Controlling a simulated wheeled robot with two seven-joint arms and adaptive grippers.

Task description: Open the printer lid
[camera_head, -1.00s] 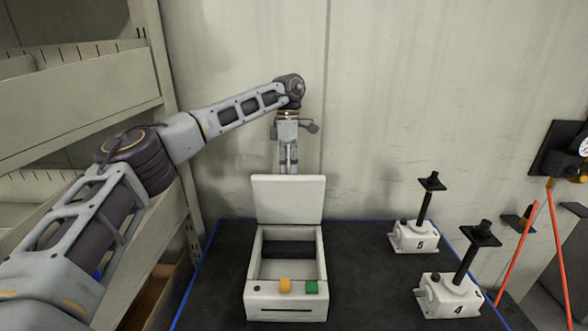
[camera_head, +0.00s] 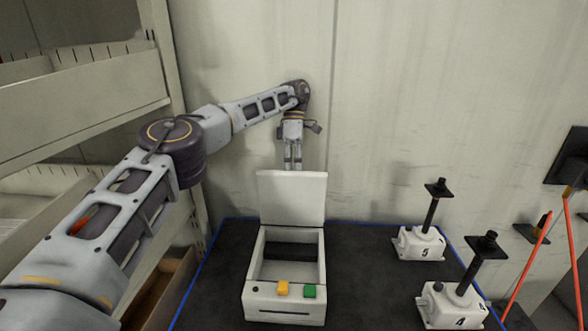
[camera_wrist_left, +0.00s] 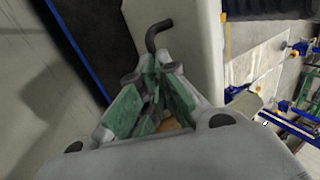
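The white printer (camera_head: 253,268) stands on the dark table, with a yellow and a green button on its front edge. Its lid (camera_head: 292,200) is raised about upright at the back, and the box below is uncovered. My left gripper (camera_head: 293,166) points down just behind the lid's top edge. The lid hides its lowest part, so contact cannot be told. In the left wrist view the green-padded fingers (camera_wrist_left: 152,92) converge with their tips together, and nothing clear shows between them. A pale surface lies beyond them. My right gripper is not in view.
A blue-edged dark table top (camera_head: 362,265) has free room right of the printer. Two white screw jacks, number 5 (camera_head: 420,243) and number 4 (camera_head: 452,304), stand at the right. Metal shelving (camera_head: 75,100) is at the left, close to my left arm. A wall is behind.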

